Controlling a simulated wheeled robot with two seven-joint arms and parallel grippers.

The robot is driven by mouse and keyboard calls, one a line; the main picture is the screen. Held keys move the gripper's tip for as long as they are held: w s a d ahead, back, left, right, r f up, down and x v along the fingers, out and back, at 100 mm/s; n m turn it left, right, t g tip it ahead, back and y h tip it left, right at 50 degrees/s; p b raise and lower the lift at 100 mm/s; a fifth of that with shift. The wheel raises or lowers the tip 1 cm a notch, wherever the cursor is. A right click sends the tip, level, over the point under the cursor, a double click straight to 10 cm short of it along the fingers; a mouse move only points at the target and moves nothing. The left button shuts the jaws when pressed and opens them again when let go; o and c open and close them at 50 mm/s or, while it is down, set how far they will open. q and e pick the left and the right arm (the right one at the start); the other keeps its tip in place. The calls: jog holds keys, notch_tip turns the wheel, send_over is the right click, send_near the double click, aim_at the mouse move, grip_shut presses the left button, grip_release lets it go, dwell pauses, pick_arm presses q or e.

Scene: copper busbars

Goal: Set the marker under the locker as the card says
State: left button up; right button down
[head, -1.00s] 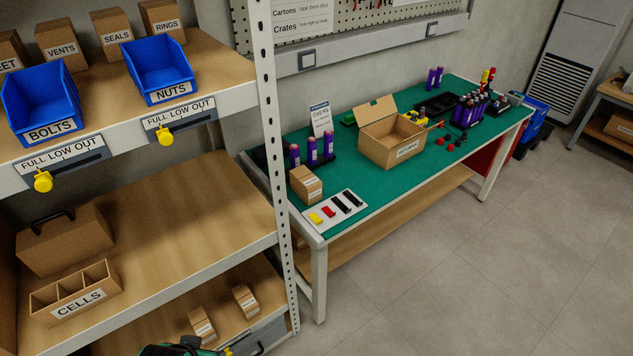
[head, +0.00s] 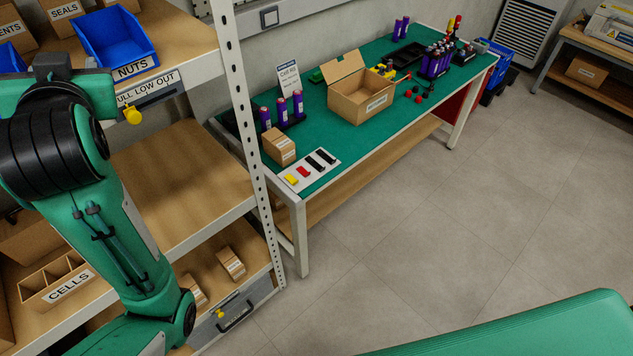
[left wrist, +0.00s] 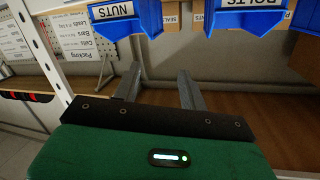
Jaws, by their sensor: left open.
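A grey locker (head: 255,305) with a dark handle sits at the bottom of the shelf rack, with a small yellow marker (head: 220,314) at its front. A strip reading FULL LOW OUT (head: 150,92) under the blue NUTS bin (head: 118,42) carries a yellow knob (head: 132,115). A printed card (head: 288,78) stands on the green bench; its small text is unreadable. My left gripper (head: 72,62) is raised before the rack, beside the NUTS bin. In the left wrist view, its two fingers (left wrist: 158,80) are apart with nothing between them. My right gripper is out of view.
The green bench (head: 340,140) holds an open carton (head: 360,100), purple cells (head: 282,108) and a tile with coloured pieces (head: 310,170). A white rack post (head: 240,100) stands between shelves and bench. The floor (head: 420,230) is clear.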

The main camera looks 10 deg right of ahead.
pick_arm(q)
jog(key=s+r+n+t+y, duration=0.25)
jog(key=s+r, duration=0.35)
jog(key=r, duration=0.6)
jog(key=s+r+n+t+y, duration=0.1)
jog(key=s+r+n+y, duration=0.4)
jog(key=r, duration=0.6)
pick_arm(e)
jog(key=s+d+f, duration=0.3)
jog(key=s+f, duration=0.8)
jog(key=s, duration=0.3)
pick_arm(q)
jog(key=w+a+r+m+p, duration=0.1)
jog(key=w+a+r+p, duration=0.1)
jog(key=w+p, duration=0.3)
jog(key=w+a+r+m+h+p, duration=0.1)
jog(key=w+a+r+p, duration=0.2)
jog(key=p, duration=0.9)
jog(key=shift+w+a+r, duration=0.2)
jog(key=shift+w+a, duration=0.65)
jog(key=shift+a, duration=0.2)
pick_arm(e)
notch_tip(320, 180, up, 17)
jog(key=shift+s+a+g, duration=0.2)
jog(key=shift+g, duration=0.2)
pick_arm(q)
grip_shut()
